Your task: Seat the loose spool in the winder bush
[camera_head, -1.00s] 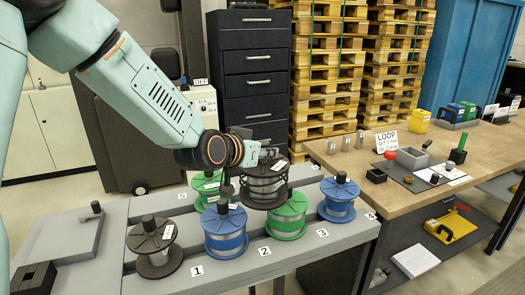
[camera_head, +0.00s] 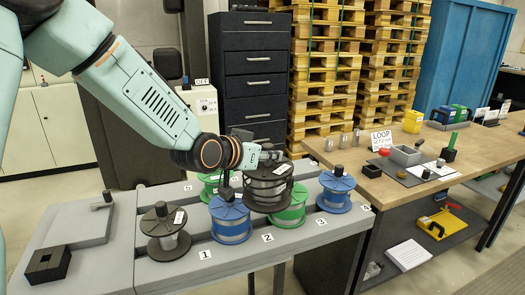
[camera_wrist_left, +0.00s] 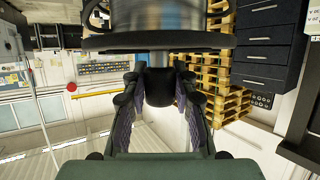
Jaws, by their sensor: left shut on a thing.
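My left gripper (camera_head: 270,157) is shut on the top knob of a dark spool (camera_head: 268,186). The left wrist view shows the black knob (camera_wrist_left: 159,88) between the two fingers and the spool's flange (camera_wrist_left: 160,42) beyond. The spool looks upright and hangs over the rack, in front of part of a green spool (camera_head: 289,211). Whether it touches anything below cannot be told. A black block with a square opening (camera_head: 47,264) sits at the lower left; whether it is the winder bush I cannot tell. My right gripper is not in view.
On the grey rack stand a dark spool (camera_head: 165,236) by label 1, blue spools (camera_head: 230,219) and (camera_head: 335,192), and a green one (camera_head: 210,184) behind. A grey plate with a black knob (camera_head: 85,222) lies left. A wooden bench (camera_head: 455,160) with tools stands right.

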